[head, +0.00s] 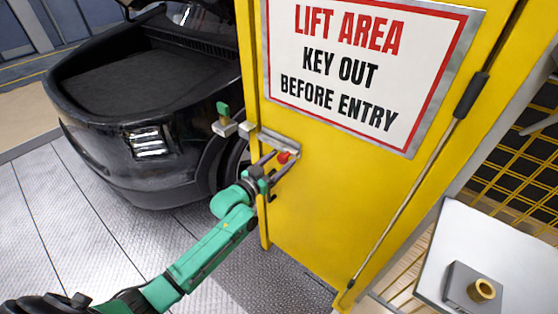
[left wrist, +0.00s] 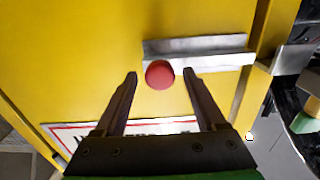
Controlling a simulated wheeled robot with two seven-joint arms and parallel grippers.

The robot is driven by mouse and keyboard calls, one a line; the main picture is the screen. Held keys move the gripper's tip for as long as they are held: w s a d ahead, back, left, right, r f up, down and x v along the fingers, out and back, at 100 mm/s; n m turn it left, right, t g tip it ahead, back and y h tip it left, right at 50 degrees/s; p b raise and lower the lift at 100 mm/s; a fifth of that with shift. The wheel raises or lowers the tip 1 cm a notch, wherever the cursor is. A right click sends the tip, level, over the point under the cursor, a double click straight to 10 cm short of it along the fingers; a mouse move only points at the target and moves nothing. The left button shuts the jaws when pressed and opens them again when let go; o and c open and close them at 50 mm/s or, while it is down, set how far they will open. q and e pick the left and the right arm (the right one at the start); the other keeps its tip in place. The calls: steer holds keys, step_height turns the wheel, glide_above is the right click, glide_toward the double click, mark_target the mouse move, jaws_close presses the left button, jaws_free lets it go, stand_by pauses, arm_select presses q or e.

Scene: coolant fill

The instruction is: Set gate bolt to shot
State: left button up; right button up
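The yellow gate (head: 330,190) stands upright and carries a silver bolt (head: 268,140) near its left edge. The bolt's red knob (head: 284,157) is at the right end of the rail. In the left wrist view, the bolt rail (left wrist: 210,48) ends short of a silver bracket (left wrist: 292,58) beyond the gate's edge, with a gap between them. My left gripper (head: 276,166) is at the knob. In the left wrist view, its two fingers (left wrist: 160,76) are apart, with the knob (left wrist: 159,74) between their tips and space on both sides. My right gripper is not in view.
A sign (head: 365,65) is fixed on the gate above the bolt. A black car (head: 150,120) with an open trunk stands left of the gate. A white table (head: 500,235) with a grey block and brass ring is lower right.

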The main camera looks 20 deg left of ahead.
arm_select(q)
jaws_close()
steer(key=shift+a+f, duration=0.1)
steer(key=shift+f, duration=0.05)
stand_by(1.1)
